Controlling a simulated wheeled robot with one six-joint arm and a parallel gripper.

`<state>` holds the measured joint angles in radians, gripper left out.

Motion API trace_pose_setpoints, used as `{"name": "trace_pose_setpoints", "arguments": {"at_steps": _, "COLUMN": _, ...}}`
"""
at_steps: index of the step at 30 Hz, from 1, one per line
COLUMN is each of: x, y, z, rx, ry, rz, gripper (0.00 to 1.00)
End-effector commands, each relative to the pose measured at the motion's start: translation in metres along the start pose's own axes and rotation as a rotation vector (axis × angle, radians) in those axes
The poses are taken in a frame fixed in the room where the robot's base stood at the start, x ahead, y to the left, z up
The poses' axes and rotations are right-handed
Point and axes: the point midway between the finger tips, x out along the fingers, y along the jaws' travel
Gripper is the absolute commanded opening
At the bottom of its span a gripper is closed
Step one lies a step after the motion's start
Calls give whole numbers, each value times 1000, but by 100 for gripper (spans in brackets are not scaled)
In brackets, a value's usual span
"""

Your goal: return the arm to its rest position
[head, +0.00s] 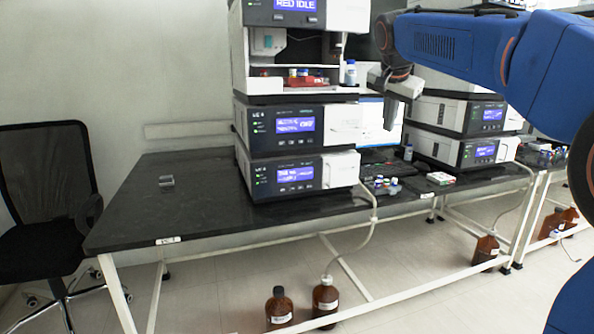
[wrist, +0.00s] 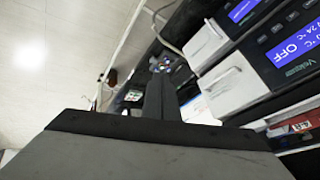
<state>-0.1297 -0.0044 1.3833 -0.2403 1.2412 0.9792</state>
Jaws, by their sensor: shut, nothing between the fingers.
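My blue arm reaches in from the right of the head view, in front of the instrument stacks. My gripper (head: 397,108) hangs from its end, pointing down, just right of the left column stack (head: 295,130). In the wrist view my gripper (wrist: 160,98) shows its dark fingers together as one narrow bar, with nothing between them. It is apart from the bench and touches nothing that I can see. Part of the right stack (head: 455,118) is hidden behind my arm.
The black bench (head: 200,205) is clear at left except for a small grey object (head: 166,181). Brown bottles (head: 326,298) stand on the floor. A black chair (head: 45,190) is at far left.

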Motion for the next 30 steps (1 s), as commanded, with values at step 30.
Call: {"name": "trace_pose_setpoints", "arguments": {"at_steps": 30, "x": 39, "y": 324, "z": 291, "rx": -666, "ry": -168, "rz": -68, "gripper": 0}}
